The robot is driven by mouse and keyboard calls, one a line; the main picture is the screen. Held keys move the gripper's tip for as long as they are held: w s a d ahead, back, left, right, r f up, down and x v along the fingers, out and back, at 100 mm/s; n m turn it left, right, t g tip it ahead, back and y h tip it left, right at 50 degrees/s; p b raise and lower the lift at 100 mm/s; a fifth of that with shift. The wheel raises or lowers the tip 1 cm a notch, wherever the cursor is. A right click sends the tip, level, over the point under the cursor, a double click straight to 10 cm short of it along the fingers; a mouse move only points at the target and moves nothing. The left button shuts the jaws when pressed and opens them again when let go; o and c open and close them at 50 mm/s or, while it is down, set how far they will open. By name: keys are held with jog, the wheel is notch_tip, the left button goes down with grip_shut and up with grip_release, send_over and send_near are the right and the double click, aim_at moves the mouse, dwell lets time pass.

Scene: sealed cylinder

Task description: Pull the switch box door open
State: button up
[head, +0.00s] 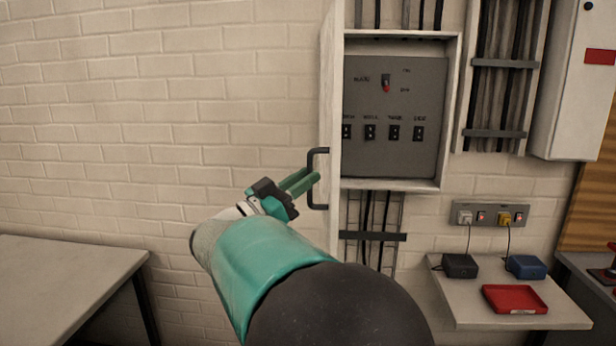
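The switch box (394,120) is on the brick wall, with its grey inner panel, a red-tipped switch (386,86) and a row of small black switches showing. Its white door (331,90) stands open, swung out at the left side and seen nearly edge-on. A dark bracket-shaped handle (313,153) sticks out to the left from the door. My gripper (312,180) is at the handle, its green fingers close together and overlapping the upright bar. I cannot tell whether the fingers are shut on the bar.
A grey table (60,280) stands at the left. A wall shelf (462,305) at the right holds a red tray (514,299), a black box (460,266) and a blue box (526,267). Cable racks run above and below the box. The wall left of the door is bare.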

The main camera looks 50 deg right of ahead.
jog(key=v, duration=1.2)
jog(key=shift+a, duration=0.15)
jog(key=shift+f, duration=0.1)
